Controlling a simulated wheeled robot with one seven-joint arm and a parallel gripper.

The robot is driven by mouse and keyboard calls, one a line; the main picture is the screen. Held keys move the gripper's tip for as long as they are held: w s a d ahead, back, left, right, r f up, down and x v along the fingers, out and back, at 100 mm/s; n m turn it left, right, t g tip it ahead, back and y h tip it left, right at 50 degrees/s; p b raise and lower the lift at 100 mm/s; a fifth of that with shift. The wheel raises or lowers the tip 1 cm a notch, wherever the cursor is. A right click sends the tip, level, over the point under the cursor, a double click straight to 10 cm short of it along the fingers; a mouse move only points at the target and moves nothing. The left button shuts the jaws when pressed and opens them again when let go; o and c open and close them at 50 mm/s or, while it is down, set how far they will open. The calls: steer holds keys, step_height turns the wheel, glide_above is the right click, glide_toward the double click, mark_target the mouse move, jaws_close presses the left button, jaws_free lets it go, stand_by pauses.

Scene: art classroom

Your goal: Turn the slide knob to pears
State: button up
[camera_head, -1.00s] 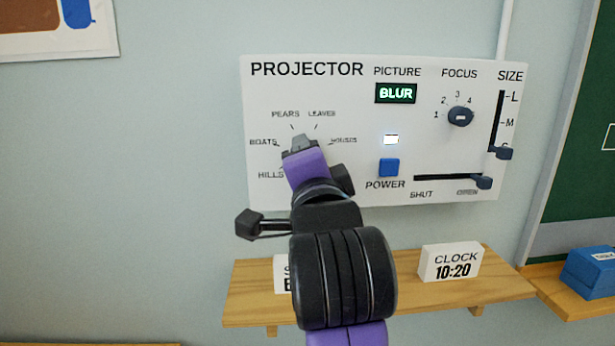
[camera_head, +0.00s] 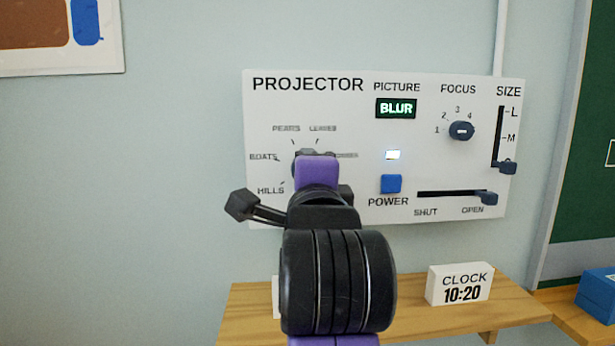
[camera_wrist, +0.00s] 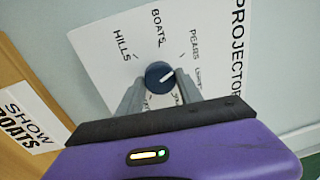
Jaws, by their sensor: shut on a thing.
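The slide knob (camera_wrist: 158,77) is a dark round dial with a white pointer line on the white projector panel (camera_head: 350,185). Labels HILLS, BOATS, PEARS and LEAVES ring it. In the wrist view the pointer slants up and right, roughly toward the PEARS label (camera_wrist: 195,48); the exact setting is hard to tell. My gripper (camera_wrist: 160,85) has one finger on each side of the knob and is shut on it. In the head view my gripper (camera_head: 312,158) covers most of the knob. The picture display (camera_head: 396,108) reads BLUR.
The blue power button (camera_head: 391,184), the shut/open slider (camera_head: 488,197), the focus knob (camera_head: 461,130) and the size slider (camera_head: 507,166) are right of my gripper. Below, a wooden shelf (camera_head: 410,318) holds a clock (camera_head: 460,284) and a SHOW BOATS sign (camera_wrist: 30,122).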

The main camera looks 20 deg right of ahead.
steer(key=shift+f, duration=0.1)
steer(key=o, duration=1.4)
steer(key=shift+c, duration=0.2)
steer(key=v, duration=0.7)
steer(key=shift+s+b, duration=0.4)
steer(key=shift+a, duration=0.1)
